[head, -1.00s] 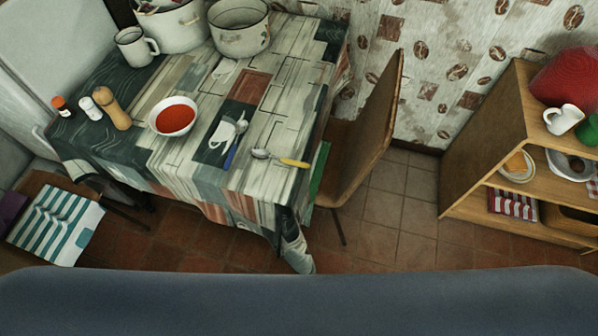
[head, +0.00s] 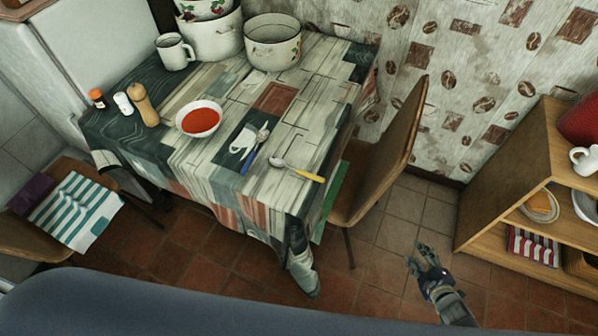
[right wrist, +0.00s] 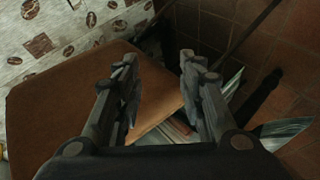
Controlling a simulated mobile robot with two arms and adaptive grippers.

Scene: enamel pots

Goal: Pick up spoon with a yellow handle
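The spoon with a yellow handle (head: 309,175) lies on the cloth-covered table (head: 218,180) near its right front edge. Its metal bowl points left and its handle points right. A second spoon with a blue handle (head: 248,161) lies to its left. My right gripper (head: 424,249) is over the floor, right of the table and chair, well apart from the spoon. In the right wrist view my right gripper (right wrist: 158,75) has its fingers spread with nothing between them. The yellow-handled spoon cannot be made out in that view. My left gripper is not in view.
A wooden chair (head: 385,150) stands against the table's right side, between my right gripper and the spoon. A bowl of red soup (head: 199,119), enamel pots (head: 273,42) and a mug (head: 175,51) stand on the table. A wooden shelf (head: 507,178) is at right.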

